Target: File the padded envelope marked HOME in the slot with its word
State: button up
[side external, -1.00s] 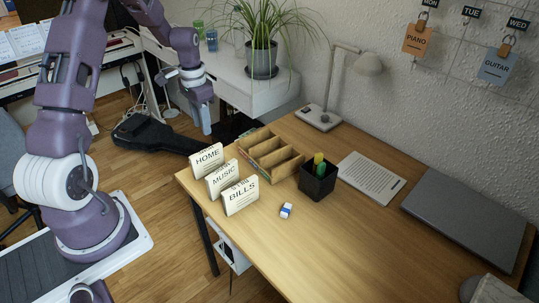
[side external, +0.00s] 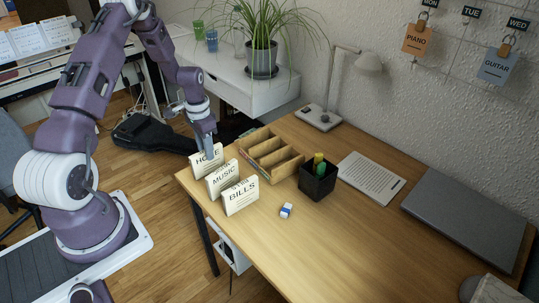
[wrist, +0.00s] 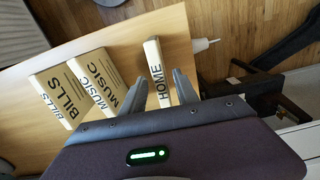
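The cream padded envelope marked HOME (side external: 199,164) stands upright near the left corner of the desk. My gripper (side external: 208,154) is low over it and covers part of its word. In the wrist view the HOME envelope (wrist: 155,62) lies between the two fingers of my gripper (wrist: 157,80), with a gap visible on each side, so the gripper is open. The envelopes MUSIC (side external: 223,180) and BILLS (side external: 241,196) stand in a row beside it. A wooden sorter (side external: 270,153) with several slots stands behind them; I cannot read slot words on it.
A black pen cup (side external: 318,184) stands right of the sorter, and a blue-and-white eraser (side external: 286,210) lies in front. A printed sheet (side external: 371,178), a closed laptop (side external: 468,225) and a lamp (side external: 320,117) are farther off. The front middle of the desk is clear.

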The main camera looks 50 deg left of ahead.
grip_shut()
notch_tip(320, 180, up, 11)
dwell(0.6)
jog(key=w+d+r, duration=0.2)
jog(key=w+d, duration=1.4)
jog(key=w, duration=0.2)
notch_tip(320, 180, down, 11)
jog(key=shift+a, duration=0.15)
